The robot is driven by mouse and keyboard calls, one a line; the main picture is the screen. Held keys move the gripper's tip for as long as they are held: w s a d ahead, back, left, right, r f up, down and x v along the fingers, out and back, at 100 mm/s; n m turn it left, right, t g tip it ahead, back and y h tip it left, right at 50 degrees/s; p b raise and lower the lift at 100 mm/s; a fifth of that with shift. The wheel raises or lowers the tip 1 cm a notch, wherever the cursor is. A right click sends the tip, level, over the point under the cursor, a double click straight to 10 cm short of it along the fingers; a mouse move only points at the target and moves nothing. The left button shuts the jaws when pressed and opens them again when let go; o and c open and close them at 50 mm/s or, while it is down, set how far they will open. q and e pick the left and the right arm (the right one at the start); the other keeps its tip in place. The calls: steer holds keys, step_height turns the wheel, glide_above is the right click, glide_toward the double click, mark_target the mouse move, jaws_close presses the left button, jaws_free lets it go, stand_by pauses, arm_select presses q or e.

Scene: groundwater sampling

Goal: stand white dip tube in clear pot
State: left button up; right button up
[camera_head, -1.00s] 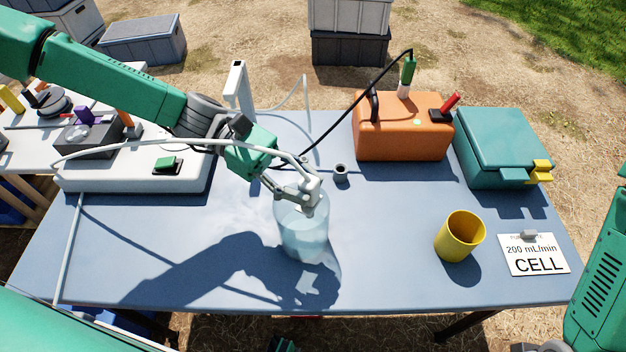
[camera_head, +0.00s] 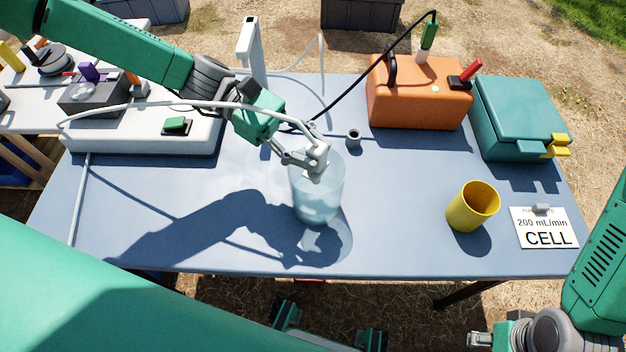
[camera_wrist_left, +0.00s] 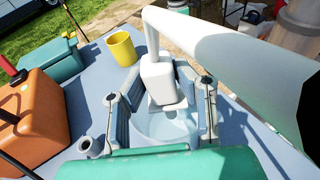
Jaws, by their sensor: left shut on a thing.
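The clear pot (camera_head: 318,203) stands upright on the blue table, with water-like pale contents. My left gripper (camera_head: 312,160) is over the pot's mouth, shut on the white dip tube (camera_head: 200,106), whose hose arches in from the left. In the left wrist view, the tube's white block (camera_wrist_left: 160,84) sits between the two fingers of the left gripper (camera_wrist_left: 165,105), above the clear pot (camera_wrist_left: 170,128). How far the tube's lower end reaches into the pot is hard to tell. My right gripper (camera_head: 482,339) is at the bottom right, off the table; its fingers are unclear.
A yellow cup (camera_head: 472,208) and a CELL card (camera_head: 544,230) stand to the right. An orange case (camera_head: 420,100) and a teal box (camera_head: 518,115) are at the back. A small grey cup (camera_head: 353,138) is just behind the pot.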

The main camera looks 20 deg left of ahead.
arm_select(q)
steer(key=shift+a, duration=0.1)
steer(key=shift+d, duration=1)
steer(key=shift+a+f, duration=0.2)
steer(key=shift+a, duration=0.05)
steer(key=shift+a+f, duration=0.3)
steer(key=shift+a, duration=0.3)
steer(key=shift+d+f+b, duration=0.2)
steer(key=shift+d+b, duration=0.2)
steer(key=shift+d, duration=0.1)
steer(key=shift+d+f, duration=0.2)
steer(key=shift+a, duration=0.45)
steer(key=o, duration=1.1)
steer(key=shift+f, duration=0.1)
steer(key=shift+d, duration=0.25)
steer(key=shift+w+a, duration=0.1)
steer(key=v, duration=1.1)
steer(key=shift+w+a, duration=0.1)
steer(key=shift+a, duration=0.25)
arm_select(e)
steer(key=shift+s+d+f, duration=0.1)
steer(key=shift+d+f, duration=0.25)
steer(key=shift+f, duration=0.3)
